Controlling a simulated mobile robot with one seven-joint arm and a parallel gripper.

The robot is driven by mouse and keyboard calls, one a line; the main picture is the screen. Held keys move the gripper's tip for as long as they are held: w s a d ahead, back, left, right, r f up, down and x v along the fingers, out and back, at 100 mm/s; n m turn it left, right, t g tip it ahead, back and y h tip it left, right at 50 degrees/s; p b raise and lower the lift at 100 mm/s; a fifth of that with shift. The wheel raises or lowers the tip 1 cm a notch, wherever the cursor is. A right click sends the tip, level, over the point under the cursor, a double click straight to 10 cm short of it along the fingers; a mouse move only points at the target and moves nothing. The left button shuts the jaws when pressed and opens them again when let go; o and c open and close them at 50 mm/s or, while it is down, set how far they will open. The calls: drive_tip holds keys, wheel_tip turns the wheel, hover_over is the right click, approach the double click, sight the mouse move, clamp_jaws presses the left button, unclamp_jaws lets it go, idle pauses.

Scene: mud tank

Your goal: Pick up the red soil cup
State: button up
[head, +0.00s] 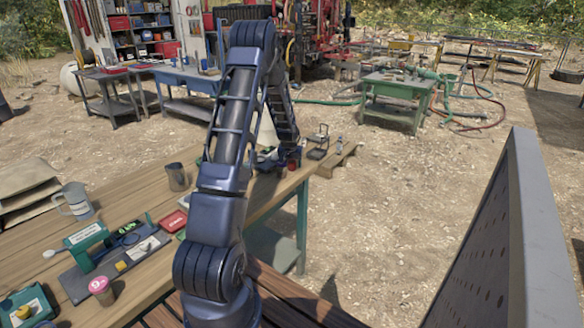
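My arm rises from the bottom of the head view, bends at the top and comes down by the far right corner of the wooden table (130,232). My gripper (280,163) is small and dark there, partly behind my arm; its fingers cannot be made out. A small red item (293,158) shows close beside it; I cannot tell whether it is the red soil cup or whether they touch. A small cup with a pink top (102,291) stands at the table's front left, well away from my gripper.
A grey perforated panel (510,245) stands at right. Open gravel lies beyond the table.

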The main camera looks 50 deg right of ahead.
drive_tip(key=c, duration=1)
drive_tip(key=shift+o, duration=0.2)
drive_tip(key=shift+r, duration=0.1)
